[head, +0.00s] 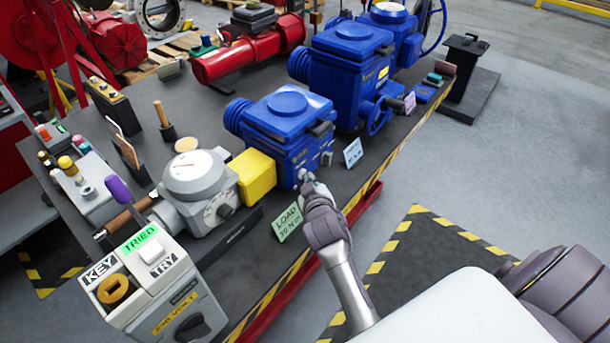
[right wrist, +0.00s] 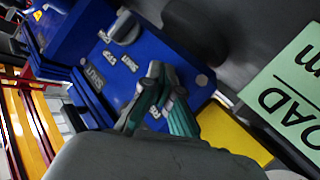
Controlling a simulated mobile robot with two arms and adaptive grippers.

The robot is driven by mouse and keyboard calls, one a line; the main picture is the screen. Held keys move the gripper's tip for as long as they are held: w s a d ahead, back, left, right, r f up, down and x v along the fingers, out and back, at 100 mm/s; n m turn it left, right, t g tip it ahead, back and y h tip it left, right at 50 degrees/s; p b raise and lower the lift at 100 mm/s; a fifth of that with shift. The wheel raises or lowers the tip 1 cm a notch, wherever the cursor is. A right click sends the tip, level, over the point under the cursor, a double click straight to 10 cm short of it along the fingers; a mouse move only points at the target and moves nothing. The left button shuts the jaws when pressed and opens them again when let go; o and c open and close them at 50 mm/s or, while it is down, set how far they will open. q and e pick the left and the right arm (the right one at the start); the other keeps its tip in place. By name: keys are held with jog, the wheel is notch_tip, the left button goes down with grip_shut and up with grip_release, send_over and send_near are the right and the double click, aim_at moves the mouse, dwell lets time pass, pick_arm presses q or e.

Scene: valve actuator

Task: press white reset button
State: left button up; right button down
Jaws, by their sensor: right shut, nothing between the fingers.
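The nearest blue valve actuator (head: 290,125) stands on the dark bench beside a yellow block (head: 252,177). My right gripper (head: 306,178) is shut and empty at its front face. In the right wrist view the right gripper's fingertips (right wrist: 166,82) are together in front of the blue face (right wrist: 150,45), which carries small white labels, one reading SHUT. A pale round spot (right wrist: 202,80) shows on that face beside the fingertips; I cannot tell if it is the reset button. Contact with the face cannot be told. My left gripper is not in view.
A green LOAD card (head: 288,222) stands close to the right gripper. A grey gauge unit (head: 195,185) is left of the yellow block. A key-and-TRY box (head: 150,285) stands in front. More blue actuators (head: 350,65) stand behind.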

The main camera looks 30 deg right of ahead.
jog(key=shift+r, duration=0.1)
jog(key=shift+s+d+p, duration=0.3)
jog(key=shift+s+p, duration=0.2)
jog(key=shift+s, duration=0.3)
jog(key=s, duration=0.1)
jog(key=s+d+p, duration=0.1)
jog(key=s, duration=0.1)
jog(key=s+d+p, duration=0.1)
jog(key=shift+s, duration=0.3)
dwell(0.6)
